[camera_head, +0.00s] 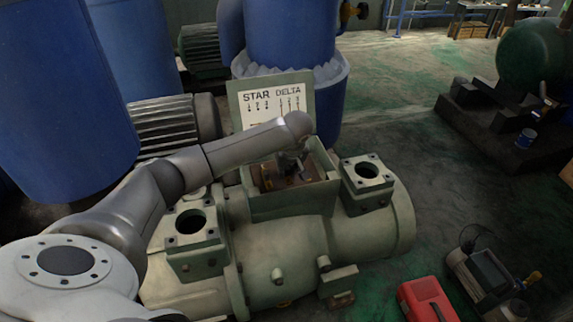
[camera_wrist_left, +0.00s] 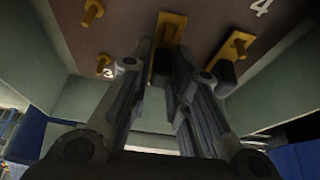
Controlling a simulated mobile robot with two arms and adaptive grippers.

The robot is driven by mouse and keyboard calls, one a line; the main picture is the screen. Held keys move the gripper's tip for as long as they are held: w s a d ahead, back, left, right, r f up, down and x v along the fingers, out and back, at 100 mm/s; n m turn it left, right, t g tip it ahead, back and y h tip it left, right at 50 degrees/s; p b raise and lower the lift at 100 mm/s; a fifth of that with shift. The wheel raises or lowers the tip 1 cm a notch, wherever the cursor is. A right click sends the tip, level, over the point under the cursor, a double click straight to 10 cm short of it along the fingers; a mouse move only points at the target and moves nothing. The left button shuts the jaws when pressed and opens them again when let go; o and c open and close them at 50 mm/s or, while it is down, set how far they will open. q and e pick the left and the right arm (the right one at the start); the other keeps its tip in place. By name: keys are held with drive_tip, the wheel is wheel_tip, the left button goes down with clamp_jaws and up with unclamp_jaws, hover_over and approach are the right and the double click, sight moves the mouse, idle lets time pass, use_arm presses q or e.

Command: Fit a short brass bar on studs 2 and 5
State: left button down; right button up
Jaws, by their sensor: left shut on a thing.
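My left gripper (camera_head: 290,163) reaches down into the open terminal box (camera_head: 292,207) of the green compressor. In the left wrist view the gripper (camera_wrist_left: 165,62) is shut on a brass bar (camera_wrist_left: 168,28), held close to the brown terminal board (camera_wrist_left: 205,22). I cannot tell whether the bar touches the board or sits on any stud. Brass studs show at the upper left (camera_wrist_left: 93,12) and by the number 3 (camera_wrist_left: 103,65). Another brass piece (camera_wrist_left: 237,44) is near the number 4. Numbers 2 and 5 are not readable. My right gripper is not in view.
The lid (camera_head: 277,98) with the STAR and DELTA diagram stands upright behind the box. Box walls (camera_wrist_left: 258,90) surround the fingers closely. Flanged ports (camera_head: 367,172) flank the box. A red case (camera_head: 427,300) and a pump (camera_head: 485,278) are on the floor.

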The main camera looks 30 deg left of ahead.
use_arm(q)
drive_tip(key=c, duration=1.3)
unclamp_jaws()
drive_tip(key=shift+r, duration=3.45)
drive_tip(key=shift+f, duration=0.1)
